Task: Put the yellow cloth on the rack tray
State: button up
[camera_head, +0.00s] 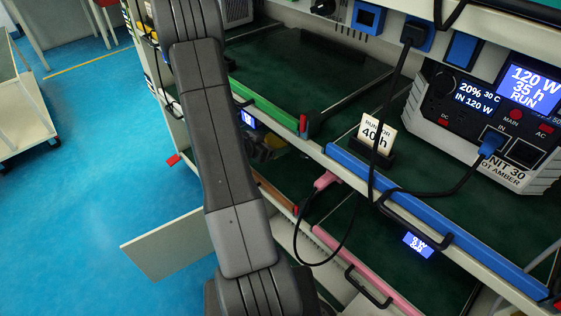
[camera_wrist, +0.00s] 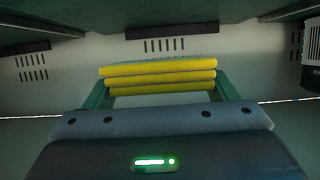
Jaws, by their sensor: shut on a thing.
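The yellow cloth (camera_wrist: 158,77) is folded in stacked layers and shows in the wrist view. My gripper (camera_wrist: 160,90) is shut on it, with a green finger at each end of the cloth. The cloth is held level in front of a pale back panel with vent slots. In the head view my arm hides part of the rack, and neither the gripper nor the held cloth can be made out. The rack has dark green trays, among them a green-edged tray (camera_head: 275,118), a blue-edged tray (camera_head: 345,165) and a pink-edged tray (camera_head: 345,258).
A power unit (camera_head: 485,130) stands on the blue-edged tray, beside a "40 h" card (camera_head: 377,134). Black cables hang across the tray fronts. Blue floor (camera_head: 90,180) is open at left; a white cart (camera_head: 22,120) stands there.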

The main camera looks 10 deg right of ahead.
aim_at(273, 165)
notch_tip(273, 165, down, 8)
jog(key=shift+r+b, duration=0.15)
jog(key=shift+b, duration=0.65)
jog(key=o, duration=0.9)
jog(key=shift+f, duration=0.2)
jog(key=shift+r, duration=0.1)
